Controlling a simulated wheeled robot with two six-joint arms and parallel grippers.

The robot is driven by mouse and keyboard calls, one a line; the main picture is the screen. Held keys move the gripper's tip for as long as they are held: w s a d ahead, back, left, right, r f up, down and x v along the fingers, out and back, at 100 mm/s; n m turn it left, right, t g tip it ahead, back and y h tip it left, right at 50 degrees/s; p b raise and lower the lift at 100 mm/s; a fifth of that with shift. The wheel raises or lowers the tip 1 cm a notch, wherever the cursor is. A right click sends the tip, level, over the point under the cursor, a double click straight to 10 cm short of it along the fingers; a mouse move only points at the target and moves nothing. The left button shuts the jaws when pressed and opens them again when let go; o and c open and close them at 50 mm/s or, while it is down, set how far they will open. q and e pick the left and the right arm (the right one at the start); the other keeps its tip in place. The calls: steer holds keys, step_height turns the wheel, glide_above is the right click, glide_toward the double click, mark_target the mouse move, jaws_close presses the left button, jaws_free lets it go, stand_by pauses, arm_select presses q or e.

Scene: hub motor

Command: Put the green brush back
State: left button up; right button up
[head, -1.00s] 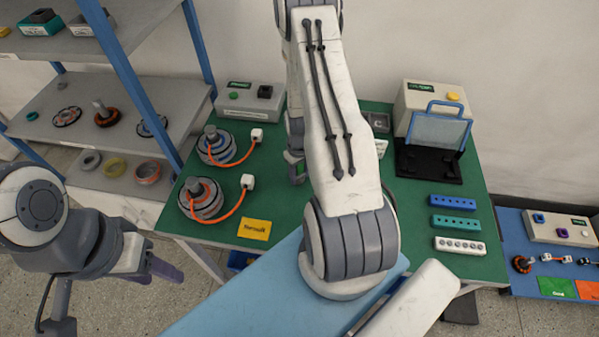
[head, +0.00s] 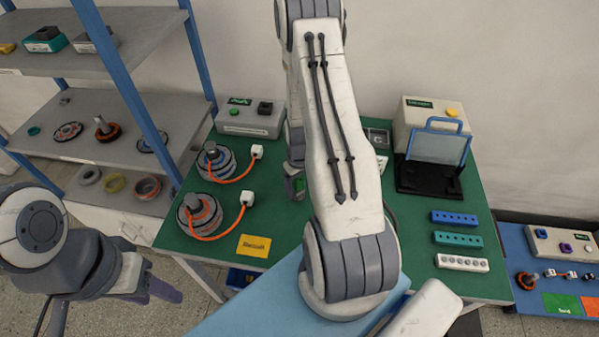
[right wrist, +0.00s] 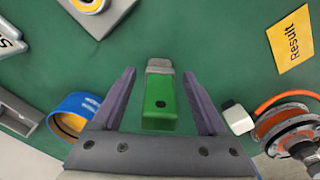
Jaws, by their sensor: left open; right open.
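The green brush (right wrist: 160,100), a green block with a grey end, lies on the green table top in the right wrist view. It sits between the two purple fingers of my right gripper (right wrist: 160,92), which is open with a gap on both sides of it. In the head view my right gripper (head: 296,165) is mostly hidden behind my own arm, with a bit of green (head: 299,187) showing at its tip. My left gripper (head: 163,291) is open and empty at the lower left, off the table's front-left edge.
Two motors with orange cables (head: 213,160) (head: 199,214) stand on the table's left, near a yellow card (head: 254,246). A black stand with a clear blue-handled shield (head: 430,178) and several hole blocks (head: 456,239) are at right. A shelf (head: 100,140) stands left of the table.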

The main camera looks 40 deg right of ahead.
step_height(320, 180, up, 10)
steer(key=shift+f+b, duration=0.15)
steer(key=shift+b, duration=0.5)
steer(key=shift+a, duration=0.1)
steer(key=s+a+r+n, duration=0.1)
steer(key=a+r, duration=0.3)
steer(key=a, duration=0.3)
steer(key=a+r+n, duration=0.2)
steer(key=a+r, duration=0.1)
steer(key=a, duration=0.4)
steer(key=s+a+r+n, duration=0.1)
steer(key=a+r, duration=0.3)
steer(key=a, duration=0.3)
steer(key=s+a+r+n, duration=0.2)
steer(key=s+a, duration=0.2)
steer(key=s, duration=0.3)
steer(key=s+a+r+n+y, duration=0.1)
steer(key=s+a+r+n, duration=0.1)
steer(key=s+a, duration=0.3)
steer(key=shift+s+a+r, duration=0.3)
steer(key=shift+s+r, duration=0.4)
steer(key=shift+s, duration=0.4)
